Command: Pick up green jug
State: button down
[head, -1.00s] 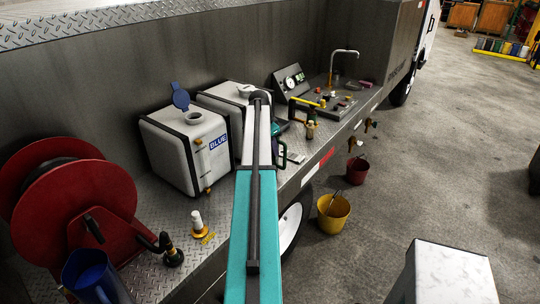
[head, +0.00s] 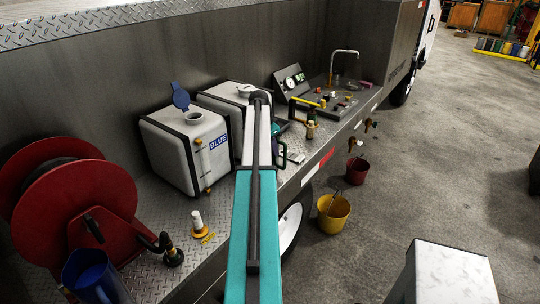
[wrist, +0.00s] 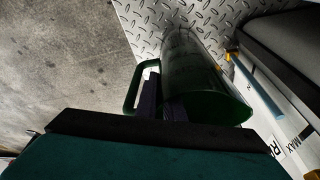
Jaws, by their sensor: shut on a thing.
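The green jug (wrist: 205,75) is dark green and round-bodied in the wrist view, with a loop handle (wrist: 130,92) on its left side. My gripper (wrist: 161,103) is at the handle side of the jug, shut on its handle, with the fingers partly dark in shadow. In the head view my arm hides most of the jug; a bit of green handle (head: 284,154) shows just right of the arm. I cannot tell whether the jug's base touches the deck.
White tank marked BLUE (head: 187,152) and a second white tank (head: 215,97) stand left of my arm. A control panel (head: 293,80) and sink stand beyond. A red hose reel (head: 70,210) is at left. A yellow bucket (head: 333,215) stands on the floor beside the truck.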

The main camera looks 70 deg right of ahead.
jog(key=shift+r, duration=0.15)
dwell(0.3)
jog(key=shift+w+d+r+b, duration=0.1)
jog(key=shift+r+b, duration=1)
jog(key=shift+r, duration=0.1)
jog(key=s+d+r+b, duration=0.1)
jog(key=s+d+b, duration=0.2)
jog(key=s, duration=0.4)
jog(key=s+d+r+b, duration=0.1)
jog(key=s+d+b, duration=0.2)
jog(key=s, duration=0.5)
jog(key=shift+r, duration=0.2)
